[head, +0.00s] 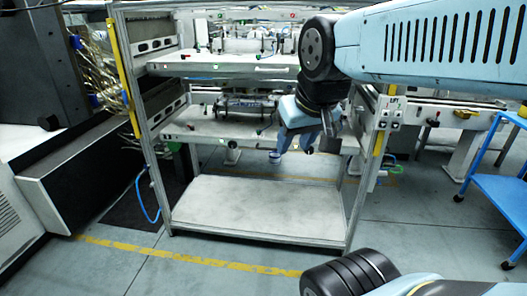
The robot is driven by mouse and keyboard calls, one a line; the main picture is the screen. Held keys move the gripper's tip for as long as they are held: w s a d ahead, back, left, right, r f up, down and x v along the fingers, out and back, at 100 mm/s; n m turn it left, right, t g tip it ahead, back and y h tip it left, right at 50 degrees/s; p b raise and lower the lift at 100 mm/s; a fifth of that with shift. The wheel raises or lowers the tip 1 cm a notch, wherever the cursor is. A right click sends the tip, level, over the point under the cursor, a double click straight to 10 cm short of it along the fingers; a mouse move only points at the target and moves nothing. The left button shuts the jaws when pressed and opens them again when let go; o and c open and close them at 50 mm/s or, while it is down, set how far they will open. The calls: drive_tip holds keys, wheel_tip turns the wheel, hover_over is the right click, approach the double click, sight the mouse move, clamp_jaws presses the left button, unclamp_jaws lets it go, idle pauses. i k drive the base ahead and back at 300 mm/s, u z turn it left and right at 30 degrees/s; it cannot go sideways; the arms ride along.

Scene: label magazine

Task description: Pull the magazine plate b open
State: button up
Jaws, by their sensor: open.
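The label magazine is a metal frame with two pale plates, one above the other. The upper plate (215,66) has a light bar handle (271,69) on its front edge and carries metal fittings. The lower plate (205,131) carries a dark metal roller unit (250,106). I cannot read which plate is marked b. My gripper (294,148) is open and points down in front of the lower plate's right part. It hides that part of the plate's front edge, and no handle shows there. I cannot tell whether it touches the plate.
A pale bottom shelf (255,208) lies low in the frame and is empty. Frame posts with yellow strips stand at left (122,75) and right (380,140). A blue cart (500,190) stands at far right, a dark machine (65,200) at left. The front floor is mostly clear.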

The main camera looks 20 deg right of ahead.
sight(210, 127)
drive_tip(key=z, duration=0.4)
drive_tip(key=i, duration=1)
drive_tip(key=u, duration=0.05)
